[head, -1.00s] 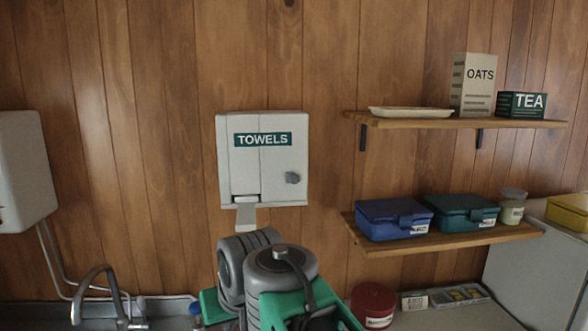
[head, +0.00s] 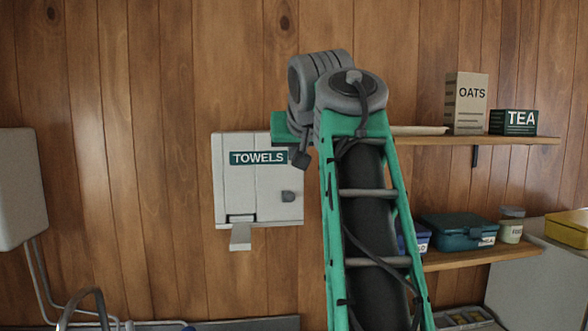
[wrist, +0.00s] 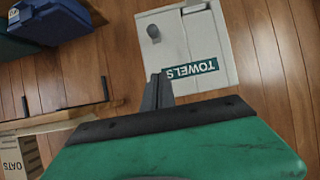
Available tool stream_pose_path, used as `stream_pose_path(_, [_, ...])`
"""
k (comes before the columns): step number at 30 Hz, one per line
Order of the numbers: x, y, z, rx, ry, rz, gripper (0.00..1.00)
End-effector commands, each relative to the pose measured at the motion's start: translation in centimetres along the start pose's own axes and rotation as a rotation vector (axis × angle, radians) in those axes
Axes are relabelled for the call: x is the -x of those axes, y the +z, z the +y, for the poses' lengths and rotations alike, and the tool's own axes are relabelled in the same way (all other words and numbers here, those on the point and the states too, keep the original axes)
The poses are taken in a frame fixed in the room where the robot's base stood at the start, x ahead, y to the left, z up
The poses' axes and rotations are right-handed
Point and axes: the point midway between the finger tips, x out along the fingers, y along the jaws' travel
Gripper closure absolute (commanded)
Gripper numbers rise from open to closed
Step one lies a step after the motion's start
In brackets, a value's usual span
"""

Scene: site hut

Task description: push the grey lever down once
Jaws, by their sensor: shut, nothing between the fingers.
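The white towel dispenser (head: 258,207) hangs on the wood wall, with a green TOWELS label.
The upper shelf (head: 530,140) at right holds an oats box (head: 466,103) and a tea box (head: 514,122). The lower shelf (head: 470,257) holds lunch boxes and a jar, partly behind my arm. A white unit (head: 20,190) hangs at far left. The wall between is clear.

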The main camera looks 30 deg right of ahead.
Motion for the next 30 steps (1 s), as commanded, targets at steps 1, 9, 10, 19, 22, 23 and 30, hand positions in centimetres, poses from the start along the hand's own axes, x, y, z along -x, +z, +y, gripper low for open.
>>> stream_pose_path(1, [-1.2,0.4,-0.1,0.001,-0.003,-0.004,1.00])
stream_pose_path(9, [-6.9,0.1,-0.1,0.000,-0.001,-0.005,1.00])
stream_pose_path(10, [-7.5,0.1,-0.1,0.000,-0.002,-0.005,1.00])
stream_pose_path(19, [-9.5,3.6,-0.1,0.001,-0.002,0.000,1.00])
stream_pose_path(22, [-9.6,4.0,-0.1,0.001,-0.001,-0.001,1.00])
stream_pose_path(23, [-9.6,4.0,-0.1,0.001,-0.001,-0.001,1.00])
stream_pose_path(30, [-9.6,4.0,-0.1,0.001,-0.001,-0.001,1.00])
